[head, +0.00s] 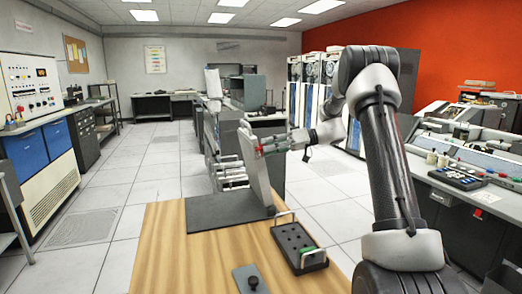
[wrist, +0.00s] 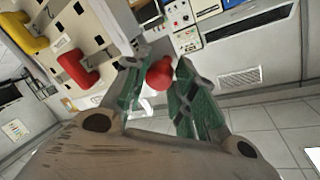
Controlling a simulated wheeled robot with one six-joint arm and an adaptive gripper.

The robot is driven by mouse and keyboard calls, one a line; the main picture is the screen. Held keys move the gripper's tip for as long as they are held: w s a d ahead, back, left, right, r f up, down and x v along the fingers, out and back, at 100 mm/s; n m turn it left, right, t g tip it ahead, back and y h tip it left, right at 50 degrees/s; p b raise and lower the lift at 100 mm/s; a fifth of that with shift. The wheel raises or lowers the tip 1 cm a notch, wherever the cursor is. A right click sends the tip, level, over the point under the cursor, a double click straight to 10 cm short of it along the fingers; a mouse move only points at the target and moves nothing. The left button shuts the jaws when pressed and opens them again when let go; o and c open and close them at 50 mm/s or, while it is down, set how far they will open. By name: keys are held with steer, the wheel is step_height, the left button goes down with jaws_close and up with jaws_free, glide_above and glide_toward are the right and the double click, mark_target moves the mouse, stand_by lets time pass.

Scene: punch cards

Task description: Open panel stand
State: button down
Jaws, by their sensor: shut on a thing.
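The panel stand shows in the head view as a light grey panel (head: 257,172) that stands tilted on a dark flat base (head: 222,211) on the wooden table. My gripper (head: 272,147) reaches in from the right to the panel's upper part. In the wrist view my gripper (wrist: 160,82) has its green-padded fingers on both sides of a round red knob (wrist: 160,74), and it is shut on it. How the knob joins the panel is hidden.
The wrist view also shows a red handle (wrist: 75,68) and a yellow handle (wrist: 30,45). Consoles stand at the right.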

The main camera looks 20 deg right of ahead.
steer(key=shift+d+f, duration=0.2)
steer(key=shift+d, duration=0.7)
steer(key=shift+d+f, duration=0.15)
steer(key=shift+d, duration=0.8)
steer(key=shift+d+f, duration=0.2)
steer(key=shift+d, duration=0.7)
steer(key=c, duration=1.4)
jaws_free()
steer(key=shift+f, duration=0.1)
steer(key=shift+o, duration=1.1)
steer(key=shift+w+d, duration=0.1)
steer(key=shift+r, duration=0.2)
steer(key=v, duration=1.2)
